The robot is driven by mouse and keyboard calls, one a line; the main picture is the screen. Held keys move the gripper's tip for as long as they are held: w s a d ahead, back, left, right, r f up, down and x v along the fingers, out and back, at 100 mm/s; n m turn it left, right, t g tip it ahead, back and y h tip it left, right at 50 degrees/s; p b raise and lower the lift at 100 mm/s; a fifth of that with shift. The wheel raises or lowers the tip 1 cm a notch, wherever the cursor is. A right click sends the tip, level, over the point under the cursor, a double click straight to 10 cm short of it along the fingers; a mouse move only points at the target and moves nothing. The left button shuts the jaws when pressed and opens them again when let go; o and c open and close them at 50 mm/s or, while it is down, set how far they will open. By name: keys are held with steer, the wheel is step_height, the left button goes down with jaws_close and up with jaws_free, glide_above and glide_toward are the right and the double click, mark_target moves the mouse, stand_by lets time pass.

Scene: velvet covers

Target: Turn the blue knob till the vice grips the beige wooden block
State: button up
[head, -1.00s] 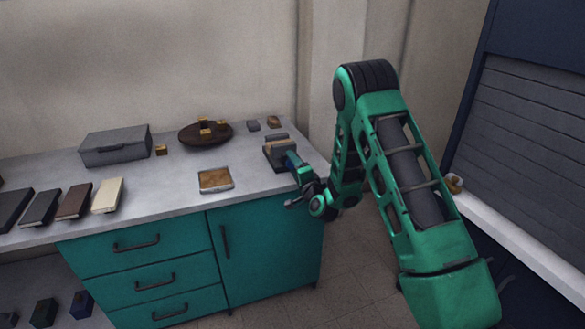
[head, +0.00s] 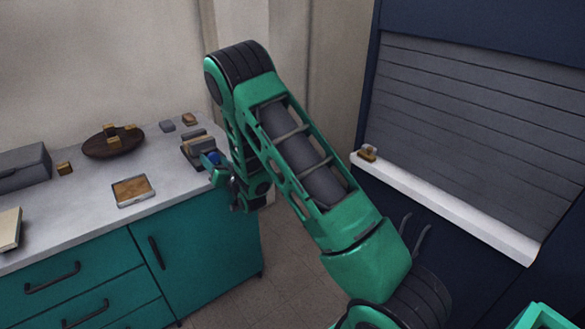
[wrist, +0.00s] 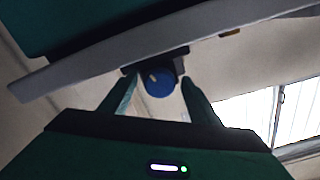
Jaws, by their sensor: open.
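The small dark vice (head: 196,146) stands at the right end of the grey counter. Its blue knob (head: 212,159) faces my arm. In the wrist view the knob (wrist: 159,84) is a round blue disc with a pale mark, in front of a dark vice body. My open gripper (wrist: 158,80) has one finger on each side of the knob, with visible gaps, so it does not appear clamped. In the head view my gripper (head: 221,173) is close to the knob and partly covers it. I cannot make out the beige block within the vice.
A brown dish (head: 101,149) with several wooden cubes, a framed tray (head: 133,191) and a grey case (head: 22,168) are on the counter. Two small blocks lie behind the vice. A white ledge (head: 450,212) with a small brass item (head: 367,153) is at right.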

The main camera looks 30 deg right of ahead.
steer(key=n, duration=0.5)
steer(key=s, duration=1)
steer(key=s+d+r+m+g+h, duration=0.1)
steer(key=s+d+g+h, duration=0.1)
steer(key=d, duration=0.4)
steer(key=s+d+r+g+h, duration=0.1)
steer(key=d+r+g+h, duration=0.15)
steer(key=d, duration=0.25)
steer(key=s+d+r+m+g, duration=0.1)
steer(key=s+d+g, duration=0.4)
steer(key=s, duration=0.5)
steer(key=shift+s+d+r+m, duration=0.2)
steer(key=shift+s+d+m, duration=0.3)
steer(key=shift+d, duration=0.4)
steer(key=shift+w, duration=0.1)
